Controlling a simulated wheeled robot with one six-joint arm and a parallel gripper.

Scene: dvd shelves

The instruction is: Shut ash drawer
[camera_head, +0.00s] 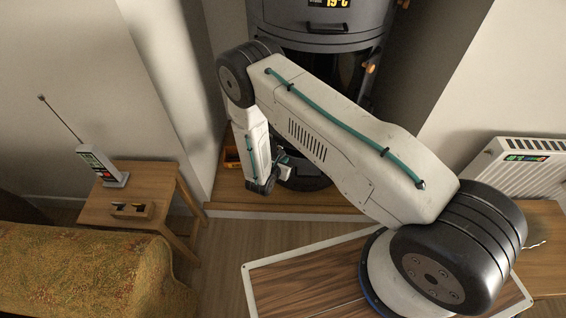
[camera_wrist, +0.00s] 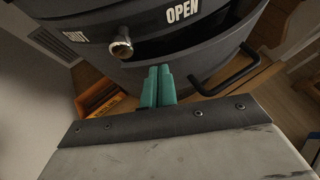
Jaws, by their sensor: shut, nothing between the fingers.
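The dark grey stove (camera_head: 325,28) stands in the alcove at the back, partly hidden behind my arm. In the wrist view its ash drawer (camera_wrist: 212,60) is the low curved front with a black bar handle (camera_wrist: 232,76) at its right. A dark gap shows above the drawer's front edge, so it stands somewhat out. My gripper (camera_wrist: 157,74) has green fingers, shut together and empty. They point at the drawer front, left of the handle. I cannot tell whether they touch it. In the head view the drawer is mostly hidden by my arm.
A metal knob (camera_wrist: 121,47) sticks out above the drawer, with "OPEN" lettering to its right. An orange box (camera_wrist: 103,98) lies left of the stove. A wooden side table (camera_head: 140,212) stands at the left, and a white radiator (camera_head: 515,170) is at the right.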

